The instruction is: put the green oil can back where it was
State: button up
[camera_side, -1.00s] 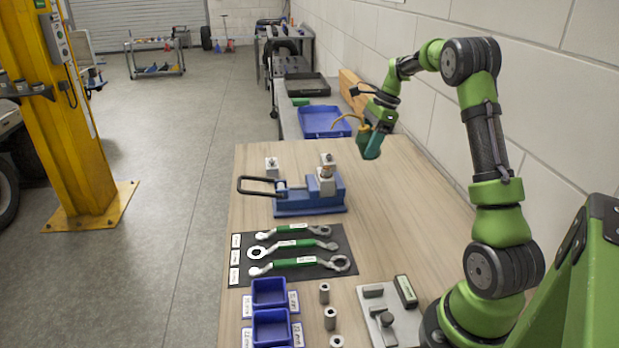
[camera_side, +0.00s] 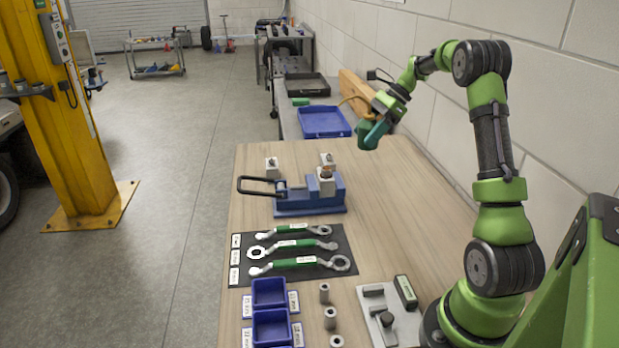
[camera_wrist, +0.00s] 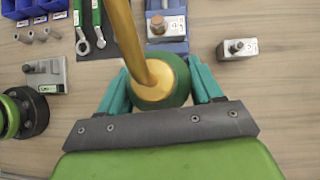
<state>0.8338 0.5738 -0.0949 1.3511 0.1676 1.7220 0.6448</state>
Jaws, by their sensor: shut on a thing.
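The green oil can (camera_side: 367,134) with a brass top and a long curved spout is in my gripper (camera_side: 380,122), held above the far part of the wooden table and tilted in the side view. In the wrist view the oil can (camera_wrist: 176,96) sits between the two teal fingers of my gripper (camera_wrist: 160,90), which are shut on it. Its spout runs up across the wrist picture. The can's base is hidden in the wrist view.
The blue clamp fixture (camera_side: 310,200) stands mid-table with a black handle. Wrenches lie on a black mat (camera_side: 342,262) in front. Blue bins (camera_side: 270,292) and metal sleeves are nearer. A blue tray (camera_side: 324,121) lies beyond the table.

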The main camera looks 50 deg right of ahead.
jog(key=shift+m+t, duration=0.4)
jog(key=shift+m, duration=0.1)
jog(key=s+a+f, duration=0.3)
jog(key=a+f, duration=0.1)
jog(key=s+a+f, duration=0.4)
jog(key=a+f, duration=0.1)
jog(key=s+a+f, duration=0.4)
jog(key=a, duration=0.1)
jog(key=shift+s+a+f, duration=0.15)
jog(key=shift+s+f, duration=0.1)
jog(key=shift+f, duration=2)
jog(key=o, duration=1)
jog(key=shift+f, duration=0.15)
jog(key=shift+o, duration=0.2)
